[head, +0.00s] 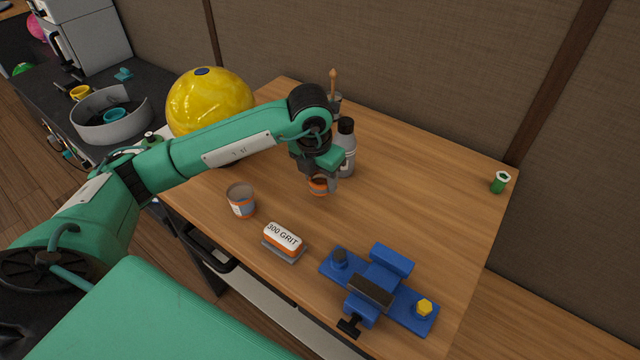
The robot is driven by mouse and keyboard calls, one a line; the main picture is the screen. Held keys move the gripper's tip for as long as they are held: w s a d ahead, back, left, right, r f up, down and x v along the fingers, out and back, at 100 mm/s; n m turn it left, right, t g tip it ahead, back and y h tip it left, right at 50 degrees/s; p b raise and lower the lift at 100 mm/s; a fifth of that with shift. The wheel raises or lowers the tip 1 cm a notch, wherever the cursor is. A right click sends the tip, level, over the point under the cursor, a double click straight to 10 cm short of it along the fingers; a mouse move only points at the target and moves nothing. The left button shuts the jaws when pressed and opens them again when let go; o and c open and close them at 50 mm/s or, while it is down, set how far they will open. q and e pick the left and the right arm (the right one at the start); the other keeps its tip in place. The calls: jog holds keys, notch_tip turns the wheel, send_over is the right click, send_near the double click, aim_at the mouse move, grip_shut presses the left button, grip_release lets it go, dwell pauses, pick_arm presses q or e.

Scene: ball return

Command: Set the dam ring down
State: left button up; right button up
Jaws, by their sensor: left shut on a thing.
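My left gripper (318,178) hangs fingers-down over the middle of the wooden table (420,180). It is shut on a small orange ring-like piece, the dam ring (318,187), partly covered by the fingers. The ring is low over or at the tabletop; I cannot tell whether it touches. A yellow ball (210,105) with a dark blue spot on top sits at the table's left end, partly behind my arm. My right gripper is not in view.
A grey bottle with black cap (346,150) stands close behind the gripper. A cup (241,200), a 300 grit sanding block (283,238) and a blue vise (372,290) are along the front. A green piece (500,182) is far right. The right middle is clear.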

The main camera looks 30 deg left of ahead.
aim_at(321, 184)
pick_arm(q)
notch_tip(321, 184, down, 3)
jog(key=shift+r, duration=0.15)
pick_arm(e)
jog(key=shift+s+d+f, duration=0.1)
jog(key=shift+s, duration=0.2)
pick_arm(q)
jog(key=shift+f, duration=0.2)
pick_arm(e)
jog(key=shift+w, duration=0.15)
